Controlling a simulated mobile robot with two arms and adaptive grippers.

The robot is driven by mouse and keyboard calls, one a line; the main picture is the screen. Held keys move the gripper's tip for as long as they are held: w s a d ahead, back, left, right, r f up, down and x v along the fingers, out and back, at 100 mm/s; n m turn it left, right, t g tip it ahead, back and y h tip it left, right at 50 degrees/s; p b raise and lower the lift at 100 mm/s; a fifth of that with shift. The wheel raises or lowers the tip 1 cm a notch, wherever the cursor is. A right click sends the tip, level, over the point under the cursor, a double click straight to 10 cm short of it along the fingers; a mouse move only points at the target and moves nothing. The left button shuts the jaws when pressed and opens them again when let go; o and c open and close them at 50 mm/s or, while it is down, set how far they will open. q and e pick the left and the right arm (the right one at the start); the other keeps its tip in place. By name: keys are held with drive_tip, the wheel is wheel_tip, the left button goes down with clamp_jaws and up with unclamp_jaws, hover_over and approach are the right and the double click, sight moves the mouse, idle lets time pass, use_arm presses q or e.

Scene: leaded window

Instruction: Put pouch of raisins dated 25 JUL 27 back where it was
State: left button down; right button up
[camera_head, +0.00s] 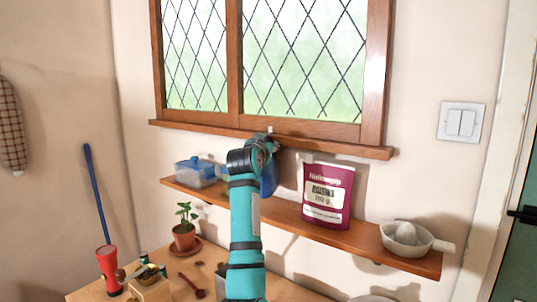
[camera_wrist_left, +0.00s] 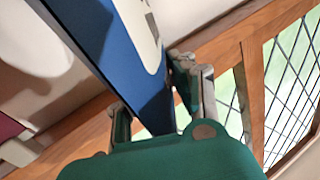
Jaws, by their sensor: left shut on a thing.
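My left gripper (camera_head: 266,146) is in front of the wall, just below the window sill. It is shut on a blue pouch (camera_head: 269,181), mostly hidden behind my arm in the head view. In the left wrist view, the blue pouch (camera_wrist_left: 110,45) with a pale panel is between the fingers (camera_wrist_left: 158,110). No date can be read on it. I cannot tell whether its bottom touches the shelf (camera_head: 285,215). A maroon pouch labelled raisins (camera_head: 327,180) stands upright on the shelf, right of the gripper. My right gripper is not in view.
A blue-lidded container (camera_head: 196,173) stands on the shelf's left part and a white juicer (camera_head: 408,238) at its right end. The window sill (camera_head: 330,145) juts out above. A potted plant (camera_head: 184,232) and a red torch-like thing (camera_head: 109,268) are on the table below.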

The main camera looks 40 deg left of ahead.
use_arm(q)
drive_tip(key=shift+a+f, duration=0.1)
drive_tip(key=shift+f, duration=0.55)
wheel_tip(320, 180, down, 2)
drive_tip(key=shift+s+f+p, duration=0.15)
drive_tip(key=shift+p, duration=0.5)
drive_tip(key=shift+f+p, duration=0.3)
drive_tip(key=shift+p, duration=0.1)
drive_tip(key=shift+w+f, duration=0.2)
drive_tip(key=shift+f, duration=0.2)
drive_tip(key=c, duration=1.1)
unclamp_jaws()
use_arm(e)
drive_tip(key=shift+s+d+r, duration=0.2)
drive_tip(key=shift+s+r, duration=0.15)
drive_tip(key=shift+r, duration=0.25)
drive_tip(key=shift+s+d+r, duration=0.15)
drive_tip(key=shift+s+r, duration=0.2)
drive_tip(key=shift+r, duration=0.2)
